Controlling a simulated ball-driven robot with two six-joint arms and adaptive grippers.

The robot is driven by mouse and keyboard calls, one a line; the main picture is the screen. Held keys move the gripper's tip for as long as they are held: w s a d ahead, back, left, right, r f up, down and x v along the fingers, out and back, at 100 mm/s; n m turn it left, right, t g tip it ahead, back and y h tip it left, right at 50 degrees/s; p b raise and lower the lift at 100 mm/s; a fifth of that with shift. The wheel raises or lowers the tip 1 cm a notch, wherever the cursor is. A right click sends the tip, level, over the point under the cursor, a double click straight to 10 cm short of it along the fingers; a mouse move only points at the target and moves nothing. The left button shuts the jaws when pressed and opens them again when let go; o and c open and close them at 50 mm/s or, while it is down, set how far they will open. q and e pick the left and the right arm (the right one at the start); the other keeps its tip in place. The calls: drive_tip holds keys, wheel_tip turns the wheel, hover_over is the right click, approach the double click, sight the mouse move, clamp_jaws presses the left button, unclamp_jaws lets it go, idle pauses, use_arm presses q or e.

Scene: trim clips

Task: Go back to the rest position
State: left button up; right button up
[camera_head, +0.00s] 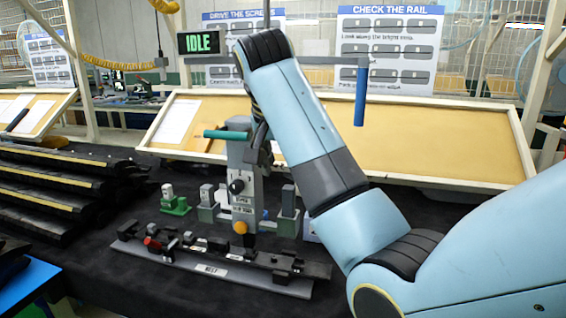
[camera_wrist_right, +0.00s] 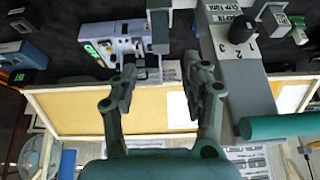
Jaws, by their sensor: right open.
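My right arm comes in from the right in the head view and bends down beside a grey press (camera_head: 242,185) with a teal handle (camera_head: 227,134). My right gripper (camera_wrist_right: 160,88) is open in the right wrist view, with nothing between its two fingers. In the head view it is mostly hidden by my own forearm near the press. The grey press column (camera_wrist_right: 238,70) with a black knob and numbers stands close beside one finger in the wrist view. A dark rail (camera_head: 215,258) lies on the table below the press. My left gripper is not in view.
A green-based block (camera_head: 175,203) and grey blocks stand near the press. Black strips with yellow edges (camera_head: 50,185) are stacked at left. A wood-framed tan board (camera_head: 430,145) leans behind. An IDLE sign (camera_head: 199,42) and a blue hanging handle (camera_head: 361,96) are above.

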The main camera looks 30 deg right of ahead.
idle(0.3)
drive_tip(key=s+f+n+y, duration=0.1)
drive_tip(key=s+f+n, duration=0.4)
drive_tip(key=s+f, duration=0.9)
drive_tip(key=s+a+f+n+y, duration=0.1)
drive_tip(key=s+a+n, duration=0.15)
drive_tip(key=s, duration=0.65)
drive_tip(key=s+a+f+n+y, duration=0.15)
drive_tip(key=s+n, duration=0.25)
drive_tip(key=s, duration=0.5)
wheel_tip(320, 180, down, 39)
drive_tip(key=s+d+g+b, duration=0.2)
drive_tip(key=b, duration=1)
drive_tip(key=s+f+b, duration=0.3)
drive_tip(key=s+f, duration=0.6)
drive_tip(key=f, duration=0.2)
drive_tip(key=s+d+f+m+b, duration=0.1)
drive_tip(key=s+f+b, duration=0.3)
drive_tip(key=s+f, duration=0.4)
wheel_tip(320, 180, down, 3)
drive_tip(key=shift+s+f+g, duration=0.2)
drive_tip(key=shift+s+g, duration=0.2)
